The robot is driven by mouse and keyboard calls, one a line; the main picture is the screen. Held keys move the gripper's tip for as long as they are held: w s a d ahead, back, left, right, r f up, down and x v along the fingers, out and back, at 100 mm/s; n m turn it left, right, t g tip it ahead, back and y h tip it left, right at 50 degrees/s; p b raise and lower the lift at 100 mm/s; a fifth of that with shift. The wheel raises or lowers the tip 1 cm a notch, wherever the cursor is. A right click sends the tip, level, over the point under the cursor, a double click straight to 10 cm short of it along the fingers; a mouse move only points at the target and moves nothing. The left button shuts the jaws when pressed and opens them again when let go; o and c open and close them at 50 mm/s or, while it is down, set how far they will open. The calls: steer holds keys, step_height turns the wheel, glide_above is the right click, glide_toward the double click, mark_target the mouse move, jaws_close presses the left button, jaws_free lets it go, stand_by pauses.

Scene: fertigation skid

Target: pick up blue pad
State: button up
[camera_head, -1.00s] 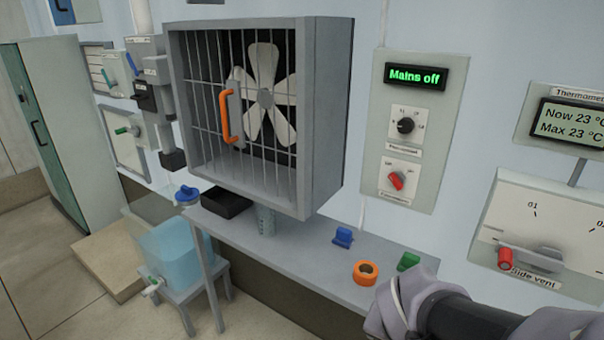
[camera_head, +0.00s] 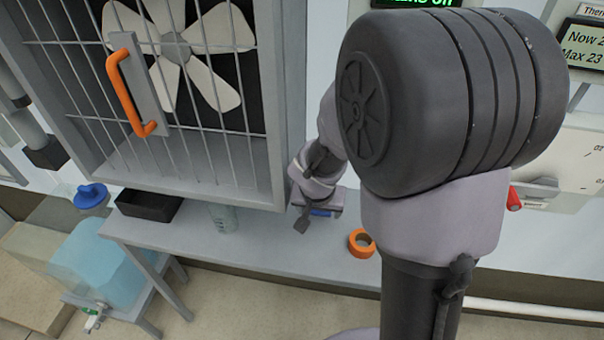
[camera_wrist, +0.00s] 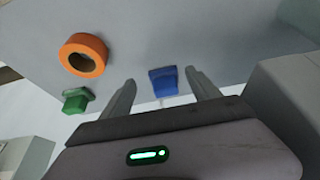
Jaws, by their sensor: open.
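The blue pad (camera_wrist: 164,81) lies on the grey bench. In the wrist view it shows beyond and between the two fingers of my open gripper (camera_wrist: 159,90), with nothing held. In the head view only a blue sliver of the pad (camera_head: 321,212) shows beneath my gripper (camera_head: 318,216). The rest of it is hidden there by the gripper and wrist. I cannot tell how much height separates the fingertips from the pad.
An orange ring (camera_wrist: 83,55) and a green block (camera_wrist: 75,101) lie on the bench (camera_head: 275,238) near the pad. A black tray (camera_head: 148,205) and a clear cylinder (camera_head: 224,217) stand to the left. The caged fan (camera_head: 180,90) overhangs the bench close to my wrist.

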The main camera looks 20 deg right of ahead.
steer(key=p, duration=0.1)
glide_above(320, 212)
steer(key=b+x, duration=0.2)
steer(key=x, duration=0.3)
steer(key=shift+w+f, duration=0.1)
steer(key=shift+c, duration=1.1)
steer(key=c, duration=1.2)
step_height(320, 212, up, 5)
steer(key=p, duration=0.2)
steer(key=shift+f+p, duration=0.25)
steer(key=shift+p, duration=0.15)
steer(key=s+d, duration=0.1)
steer(key=s, duration=0.4)
steer(key=s+d, duration=0.1)
steer(key=s, duration=0.4)
steer(key=s+d, duration=0.1)
steer(key=s, duration=0.5)
steer(key=shift+r+b, duration=0.35)
steer(key=shift+r, duration=0.05)
